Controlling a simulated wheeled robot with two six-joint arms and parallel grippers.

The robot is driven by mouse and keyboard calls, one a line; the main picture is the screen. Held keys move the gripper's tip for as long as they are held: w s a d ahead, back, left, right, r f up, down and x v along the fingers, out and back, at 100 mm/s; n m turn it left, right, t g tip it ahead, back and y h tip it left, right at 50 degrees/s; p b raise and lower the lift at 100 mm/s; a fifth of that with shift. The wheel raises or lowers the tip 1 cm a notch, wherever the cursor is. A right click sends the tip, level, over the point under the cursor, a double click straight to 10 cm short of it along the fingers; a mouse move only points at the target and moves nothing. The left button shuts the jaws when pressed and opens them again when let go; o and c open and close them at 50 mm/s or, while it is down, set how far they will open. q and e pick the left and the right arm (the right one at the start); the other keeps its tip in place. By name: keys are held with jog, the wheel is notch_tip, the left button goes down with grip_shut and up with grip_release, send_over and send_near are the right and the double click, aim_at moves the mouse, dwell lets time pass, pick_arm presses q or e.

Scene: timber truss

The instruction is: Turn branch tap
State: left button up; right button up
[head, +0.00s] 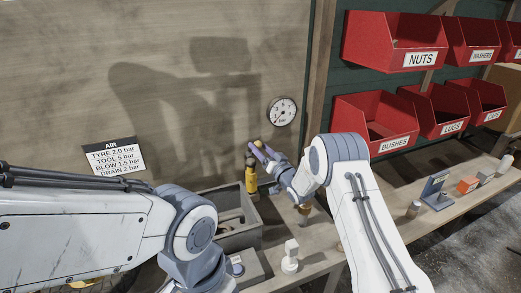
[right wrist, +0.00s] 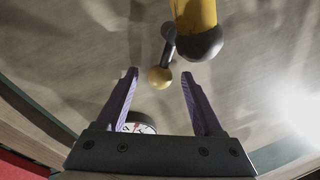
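In the right wrist view a yellow pipe piece (right wrist: 195,12) ends in a dark rounded part, and a dark lever carries a yellow ball knob (right wrist: 160,78). My right gripper (head: 254,146) has purple fingers and is at the tap's upper end. In the right wrist view the right gripper (right wrist: 160,73) is open, with the knob between its fingertips and a gap on each side. My left arm enters from the left; its gripper is not visible.
A round gauge (head: 282,111) is on the wall behind my right arm. A grey tray (head: 238,238) sits below the tap. Red bins (head: 375,125) hang at the right above a bench (head: 462,205) with small items. A white fitting (head: 290,257) stands in front. An air-pressure sign (head: 114,156) is on the wall.

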jog(key=b+v, duration=0.2)
jog(key=v, duration=0.8)
jog(key=shift+s, duration=0.25)
jog(key=shift+d, duration=0.15)
